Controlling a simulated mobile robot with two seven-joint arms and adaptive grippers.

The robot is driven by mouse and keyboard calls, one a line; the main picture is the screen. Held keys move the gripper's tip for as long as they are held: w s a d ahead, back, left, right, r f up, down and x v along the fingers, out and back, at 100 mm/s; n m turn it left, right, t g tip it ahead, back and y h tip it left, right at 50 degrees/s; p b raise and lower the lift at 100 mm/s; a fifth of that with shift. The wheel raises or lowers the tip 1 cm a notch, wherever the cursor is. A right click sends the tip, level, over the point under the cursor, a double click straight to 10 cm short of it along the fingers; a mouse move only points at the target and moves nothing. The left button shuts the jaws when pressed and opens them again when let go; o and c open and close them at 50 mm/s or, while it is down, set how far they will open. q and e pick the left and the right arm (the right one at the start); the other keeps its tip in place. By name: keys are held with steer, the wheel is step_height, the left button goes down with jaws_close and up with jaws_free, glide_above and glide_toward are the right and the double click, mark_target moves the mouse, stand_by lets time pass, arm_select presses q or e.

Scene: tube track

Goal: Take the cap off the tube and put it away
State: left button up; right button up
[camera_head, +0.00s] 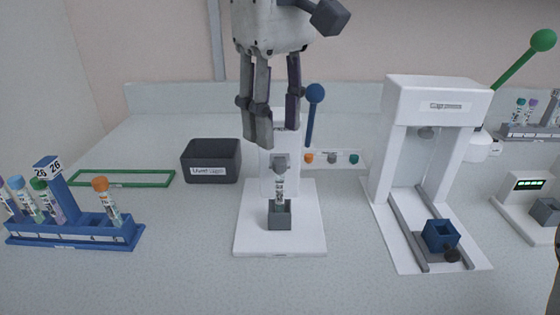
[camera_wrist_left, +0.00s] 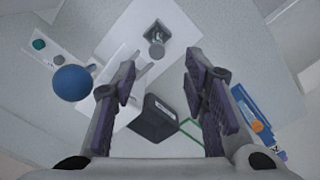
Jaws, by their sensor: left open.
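A tube (camera_head: 279,196) with a grey cap (camera_head: 281,161) stands upright in a small grey holder (camera_head: 279,218) on a white stand in the middle of the head view. In the left wrist view the cap (camera_wrist_left: 157,35) shows from above, near the top. My left gripper (camera_head: 275,140) is open and empty, with its fingers pointing down just above the cap and apart from it. The wrist view shows both fingers spread (camera_wrist_left: 162,95). A dark open bin (camera_head: 211,161) with a white label stands left of the stand.
A blue rack (camera_head: 72,238) with several capped tubes stands at the left, by a green frame (camera_head: 123,178). A blue-knobbed lever (camera_head: 315,93) rises behind the stand, near a coloured-dot strip (camera_head: 343,158). A white press (camera_head: 437,95) with a green-knobbed lever stands right.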

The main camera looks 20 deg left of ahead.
mark_target(280, 161)
arm_select(q)
steer(key=f, duration=0.4)
steer(key=shift+d+f, duration=0.2)
steer(key=shift+f, duration=0.05)
steer(key=shift+w+f, duration=0.1)
steer(key=shift+f, duration=0.3)
arm_select(e)
steer(key=shift+w+r, duration=0.25)
steer(key=shift+w, duration=0.15)
arm_select(q)
steer(key=c, duration=0.8)
